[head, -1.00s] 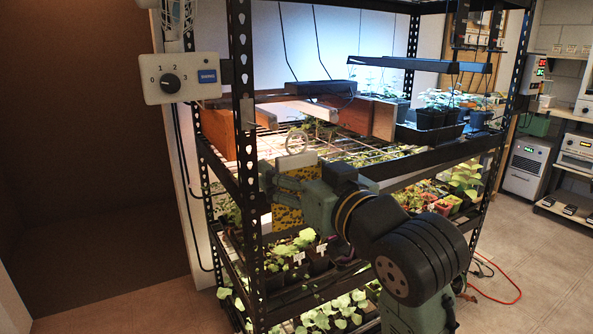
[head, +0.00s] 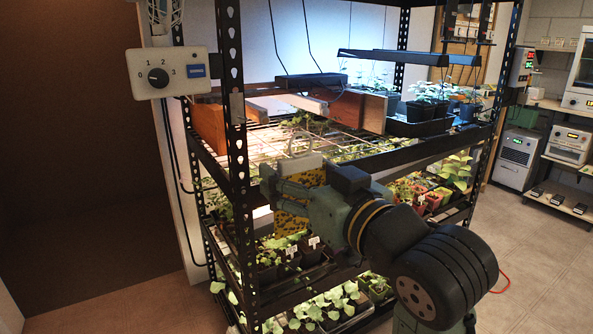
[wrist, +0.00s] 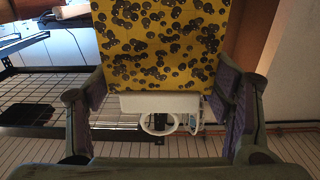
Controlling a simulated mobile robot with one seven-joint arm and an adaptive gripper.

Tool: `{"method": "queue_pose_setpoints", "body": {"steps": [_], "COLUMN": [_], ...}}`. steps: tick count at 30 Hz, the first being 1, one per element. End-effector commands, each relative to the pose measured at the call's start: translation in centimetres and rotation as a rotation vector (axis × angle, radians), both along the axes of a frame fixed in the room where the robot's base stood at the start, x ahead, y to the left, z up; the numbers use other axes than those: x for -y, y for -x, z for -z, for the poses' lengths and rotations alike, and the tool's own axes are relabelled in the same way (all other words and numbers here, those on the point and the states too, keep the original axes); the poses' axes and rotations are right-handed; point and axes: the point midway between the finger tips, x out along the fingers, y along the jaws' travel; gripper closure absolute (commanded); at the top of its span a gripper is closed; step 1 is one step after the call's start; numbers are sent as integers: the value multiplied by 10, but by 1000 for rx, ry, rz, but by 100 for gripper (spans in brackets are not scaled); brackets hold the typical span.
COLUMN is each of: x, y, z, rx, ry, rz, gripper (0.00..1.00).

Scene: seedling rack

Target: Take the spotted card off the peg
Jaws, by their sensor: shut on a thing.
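The spotted card is yellow with black spots. In the head view it (head: 291,222) shows partly behind my gripper (head: 277,188), in front of the rack. Its white top strip (head: 297,165) and pale ring (head: 300,143) stand above the fingers. In the wrist view the card (wrist: 160,45) fills the upper middle, with the white strip (wrist: 160,104) and ring (wrist: 158,124) below it. My gripper (wrist: 165,92) has a finger at each side edge of the card and is shut on it. The ring looks empty in the wrist view; I cannot make out the peg.
A black rack post (head: 232,130) stands just left of my gripper. The rack's front shelf beam (head: 400,158) runs right behind my arm. Seedling pots (head: 290,255) fill the lower shelf. A white control box (head: 168,72) is at upper left. Open floor lies right.

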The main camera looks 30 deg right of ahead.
Motion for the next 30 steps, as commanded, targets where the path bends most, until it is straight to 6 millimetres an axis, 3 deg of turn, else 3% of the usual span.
{"method": "queue_pose_setpoints", "body": {"steps": [18,30], "x": [1,1], "y": [25,29], "z": [0,0], "rx": [0,-1], "ry": [-1,0], "rz": [1,0], "gripper": [38,38]}}
